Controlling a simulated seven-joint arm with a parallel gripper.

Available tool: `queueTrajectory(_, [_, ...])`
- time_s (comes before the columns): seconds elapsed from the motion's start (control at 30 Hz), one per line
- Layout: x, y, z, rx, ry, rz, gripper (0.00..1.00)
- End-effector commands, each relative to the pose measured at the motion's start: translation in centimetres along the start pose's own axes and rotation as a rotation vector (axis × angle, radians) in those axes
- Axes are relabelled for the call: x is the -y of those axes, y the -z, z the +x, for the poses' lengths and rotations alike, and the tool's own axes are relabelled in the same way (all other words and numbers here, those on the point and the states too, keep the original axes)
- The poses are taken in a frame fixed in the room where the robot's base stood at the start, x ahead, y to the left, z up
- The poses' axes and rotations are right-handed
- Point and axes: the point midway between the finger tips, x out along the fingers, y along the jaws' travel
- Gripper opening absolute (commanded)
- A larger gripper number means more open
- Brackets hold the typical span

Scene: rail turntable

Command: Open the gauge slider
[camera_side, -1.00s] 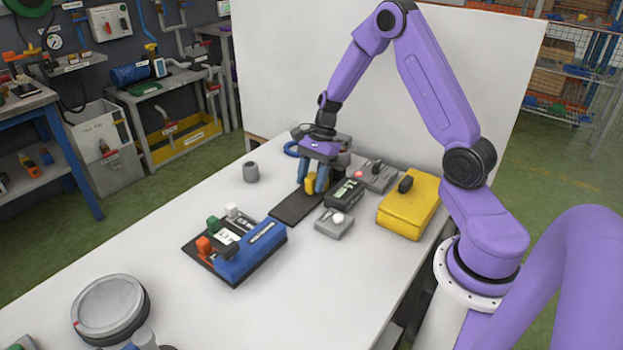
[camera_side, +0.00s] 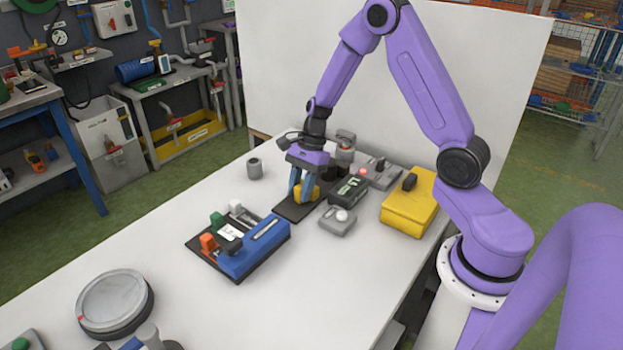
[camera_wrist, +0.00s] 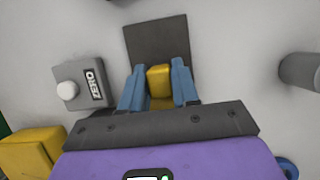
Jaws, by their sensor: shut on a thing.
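A yellow block (camera_side: 305,196), apparently the gauge slider's moving piece, sits on a flat dark strip (camera_side: 290,212) in the side view. My gripper (camera_side: 303,192) reaches down over it with its blue fingers on either side, shut on the block. In the wrist view, the yellow block (camera_wrist: 159,79) is between the two blue fingertips (camera_wrist: 159,88). The dark strip (camera_wrist: 156,35) extends beyond the block toward the top of that view. A dark box with a green-lit display (camera_side: 350,191) stands just right of the strip. The strip's part under my gripper is hidden.
A grey box with a white knob (camera_side: 337,222) stands right of the strip; in the wrist view it bears the word ZERO. A blue unit with coloured levers (camera_side: 262,248) lies left. A yellow case (camera_side: 408,206) is right. A grey cylinder (camera_side: 255,169) stands behind.

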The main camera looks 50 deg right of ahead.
Motion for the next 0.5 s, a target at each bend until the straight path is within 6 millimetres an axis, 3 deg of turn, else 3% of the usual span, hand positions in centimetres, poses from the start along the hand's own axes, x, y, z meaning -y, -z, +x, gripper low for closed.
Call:
queueTrajectory(0.13, [0.0, -1.8, 0.7, 0.001, 0.002, -0.001, 0.0])
queueTrajectory(0.5, [0.1, -2.4, 0.9, 0.003, 0.001, -0.002, 0.0])
